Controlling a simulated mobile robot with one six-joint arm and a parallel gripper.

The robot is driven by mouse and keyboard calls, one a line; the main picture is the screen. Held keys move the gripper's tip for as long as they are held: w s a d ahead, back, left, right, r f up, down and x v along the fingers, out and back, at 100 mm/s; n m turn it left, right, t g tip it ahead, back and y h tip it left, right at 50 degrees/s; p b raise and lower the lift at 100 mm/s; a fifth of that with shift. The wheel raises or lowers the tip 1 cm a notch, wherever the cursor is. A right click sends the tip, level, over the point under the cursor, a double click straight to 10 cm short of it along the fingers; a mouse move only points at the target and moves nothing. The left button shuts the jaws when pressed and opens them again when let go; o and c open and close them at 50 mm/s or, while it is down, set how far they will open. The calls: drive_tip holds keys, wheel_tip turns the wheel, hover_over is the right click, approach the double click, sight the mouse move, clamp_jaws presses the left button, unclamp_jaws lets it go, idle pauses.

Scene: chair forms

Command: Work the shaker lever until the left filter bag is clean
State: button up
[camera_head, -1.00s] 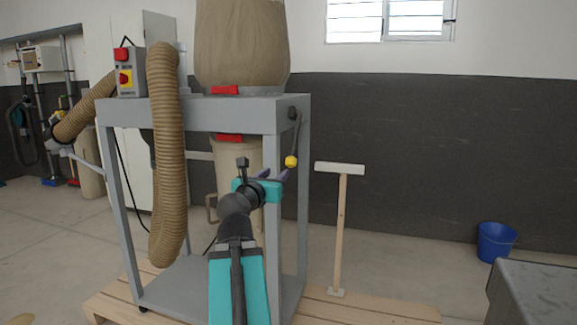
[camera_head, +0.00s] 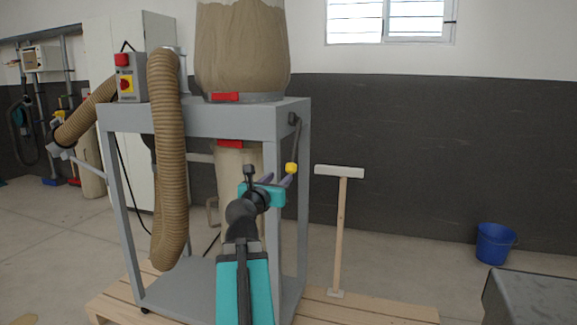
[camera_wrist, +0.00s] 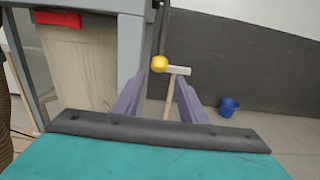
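The shaker lever (camera_head: 297,138) hangs down from the right end of the grey frame (camera_head: 200,117) and ends in a yellow knob (camera_head: 291,168). A beige, dust-coated filter bag (camera_head: 240,50) bulges above the frame. A paler collecting bag (camera_head: 236,170) hangs below, partly hidden by my arm. My gripper (camera_head: 277,180) is just beside the knob, on the camera's side. In the wrist view its two purple fingers (camera_wrist: 160,90) are spread apart, with the knob (camera_wrist: 159,64) at the gap between their tips. Contact with the knob cannot be made out. No second upper bag shows.
A ribbed brown hose (camera_head: 168,160) and a switch box (camera_head: 131,75) are on the frame's left. A wooden T-shaped stand (camera_head: 340,230) rises to the right. A blue bucket (camera_head: 496,243) stands by the wall. A dark grey surface (camera_head: 530,297) juts in at lower right.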

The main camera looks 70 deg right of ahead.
sight(289, 168)
drive_tip(key=shift+d+r+p, duration=0.2)
drive_tip(key=shift+d+p, duration=0.45)
drive_tip(key=shift+p, duration=1.5)
drive_tip(key=d+p, duration=0.1)
drive_tip(key=p, duration=0.5)
drive_tip(key=shift+w+f, duration=0.1)
drive_tip(key=d+p, duration=0.1)
drive_tip(key=p, duration=0.2)
drive_tip(key=shift+d+p, duration=0.25)
drive_tip(key=shift+p, duration=0.15)
drive_tip(key=d+p, duration=0.1)
drive_tip(key=p, duration=0.4)
drive_tip(key=shift+w+d, duration=0.1)
drive_tip(key=shift+d, duration=0.1)
drive_tip(key=shift+d+f, duration=0.1)
drive_tip(key=shift+d, duration=0.15)
drive_tip(key=shift+w+d+p, duration=0.15)
drive_tip(key=shift+d+p, duration=0.2)
drive_tip(key=shift+d, duration=2.15)
clamp_jaws()
